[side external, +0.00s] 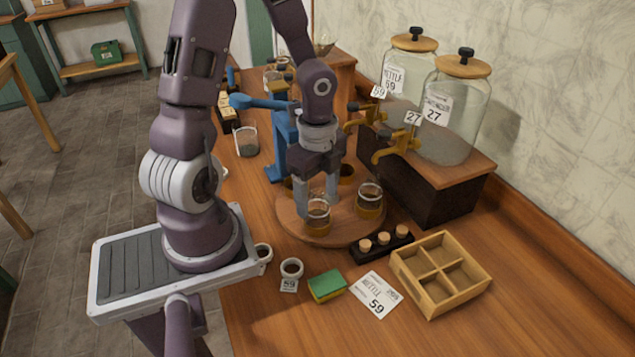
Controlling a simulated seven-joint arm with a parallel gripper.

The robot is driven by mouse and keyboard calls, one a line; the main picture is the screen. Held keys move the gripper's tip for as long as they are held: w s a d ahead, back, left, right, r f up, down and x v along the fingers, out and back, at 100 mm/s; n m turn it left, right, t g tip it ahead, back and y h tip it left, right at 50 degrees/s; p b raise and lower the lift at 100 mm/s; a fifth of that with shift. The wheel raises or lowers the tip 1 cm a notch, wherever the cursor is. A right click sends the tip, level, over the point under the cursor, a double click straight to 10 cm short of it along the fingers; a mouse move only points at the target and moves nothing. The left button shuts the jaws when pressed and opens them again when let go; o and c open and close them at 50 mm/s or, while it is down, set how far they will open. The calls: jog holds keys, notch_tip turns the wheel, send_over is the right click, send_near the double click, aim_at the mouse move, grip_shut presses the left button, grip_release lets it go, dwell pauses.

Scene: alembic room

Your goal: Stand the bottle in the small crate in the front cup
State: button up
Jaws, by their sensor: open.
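My gripper (317,200) points down over a round wooden stand (348,232), its two fingers apart. A glass jar with amber contents (318,218) stands at the front of the stand, right by the fingertips. I cannot tell whether the fingers are around it or behind it. A second such jar (369,203) stands to its right. Dark round shapes behind are partly hidden by my gripper. A wooden crate with four compartments (440,272) sits at the front right and looks empty. I cannot tell which item is the task's bottle or which is the front cup.
A black rack with several corked tops (381,246) lies between stand and crate. Large glass dispensers (456,110) with protruding taps stand behind right. A blue stand (284,150) is close left.

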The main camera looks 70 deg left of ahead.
notch_tip(320, 180, up, 12)
jog(key=s+d+r+n+t, duration=0.5)
jog(key=s+d+r+n, duration=0.3)
jog(key=n, duration=0.5)
jog(key=shift+d+n+t, duration=0.3)
jog(key=shift+d, duration=0.8)
